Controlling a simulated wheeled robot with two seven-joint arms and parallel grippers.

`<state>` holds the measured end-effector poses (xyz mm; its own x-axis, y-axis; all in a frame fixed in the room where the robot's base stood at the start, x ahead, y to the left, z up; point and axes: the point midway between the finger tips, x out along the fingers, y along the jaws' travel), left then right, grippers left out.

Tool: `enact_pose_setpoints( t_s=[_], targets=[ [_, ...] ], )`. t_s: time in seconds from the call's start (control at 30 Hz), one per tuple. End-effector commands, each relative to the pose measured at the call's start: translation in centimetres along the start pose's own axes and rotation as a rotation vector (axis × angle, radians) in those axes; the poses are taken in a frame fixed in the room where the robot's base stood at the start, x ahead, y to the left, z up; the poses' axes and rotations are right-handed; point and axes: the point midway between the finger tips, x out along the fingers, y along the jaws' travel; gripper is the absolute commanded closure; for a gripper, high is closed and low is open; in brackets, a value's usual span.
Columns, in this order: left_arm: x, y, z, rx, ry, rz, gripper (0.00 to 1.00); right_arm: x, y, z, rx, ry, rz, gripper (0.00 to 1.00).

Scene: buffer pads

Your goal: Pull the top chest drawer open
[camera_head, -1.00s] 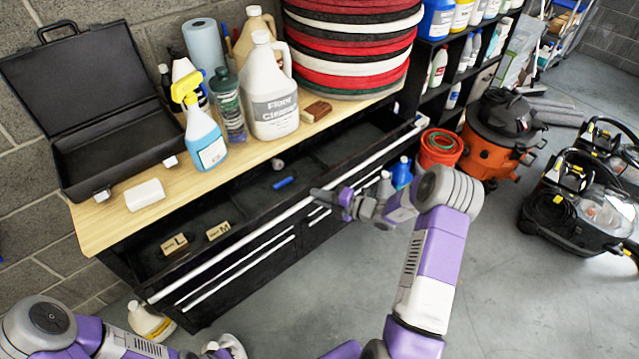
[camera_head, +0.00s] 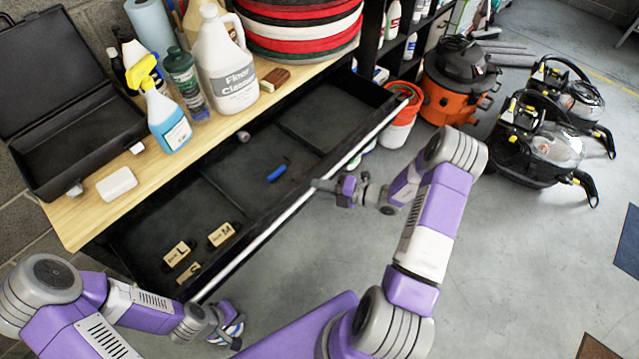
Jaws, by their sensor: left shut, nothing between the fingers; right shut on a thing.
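The top chest drawer (camera_head: 197,205) stands well out from under the wooden top, its inside showing compartments. A long light handle strip (camera_head: 283,216) runs along its front edge. My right gripper (camera_head: 318,186) is shut on the drawer's front edge at the handle, right of its middle. In the drawer lie small tan blocks marked L (camera_head: 180,253) and M (camera_head: 221,234), another tan block, and a blue item (camera_head: 278,171). My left gripper (camera_head: 232,338) is low at the bottom left, below the drawer's left end; its fingers are small and partly hidden.
The wooden top (camera_head: 75,217) holds an open black case (camera_head: 70,120), a spray bottle (camera_head: 165,115), a floor cleaner jug (camera_head: 226,70) and stacked round pads (camera_head: 300,30). An orange vacuum (camera_head: 450,90) and a red-and-white bucket (camera_head: 400,120) stand right. Floor in front is clear.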

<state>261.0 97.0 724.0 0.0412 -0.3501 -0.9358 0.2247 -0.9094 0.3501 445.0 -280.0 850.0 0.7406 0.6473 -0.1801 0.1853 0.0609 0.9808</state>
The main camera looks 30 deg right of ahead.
Motion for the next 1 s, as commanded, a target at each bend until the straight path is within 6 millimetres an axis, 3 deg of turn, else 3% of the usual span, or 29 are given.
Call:
enact_pose_setpoints(
  t_s=[0.17, 0.2, 0.37, 0.7, 1.0],
  targets=[
    [0.0, 0.0, 0.0, 0.000, 0.000, 0.000, 1.00, 0.0, 0.0, 0.0, 0.000, 0.001, 0.001, 1.00],
    [0.0, 0.0, 0.0, 0.000, 0.000, 0.000, 1.00, 0.0, 0.0, 0.0, 0.000, 0.001, 0.001, 0.81],
    [0.0, 0.0, 0.0, 0.000, 0.000, 0.000, 1.00, 0.0, 0.0, 0.0, 0.000, 0.001, 0.001, 0.57],
    [-0.1, 0.0, 0.0, 0.000, 0.000, 0.000, 1.00, -0.4, 0.0, 0.1, 0.000, -0.002, 0.000, 0.57],
    [-0.6, 0.2, 0.0, 0.000, 0.000, 0.000, 1.00, -5.2, 0.1, 0.1, -0.001, -0.003, -0.001, 0.57]
  ],
)
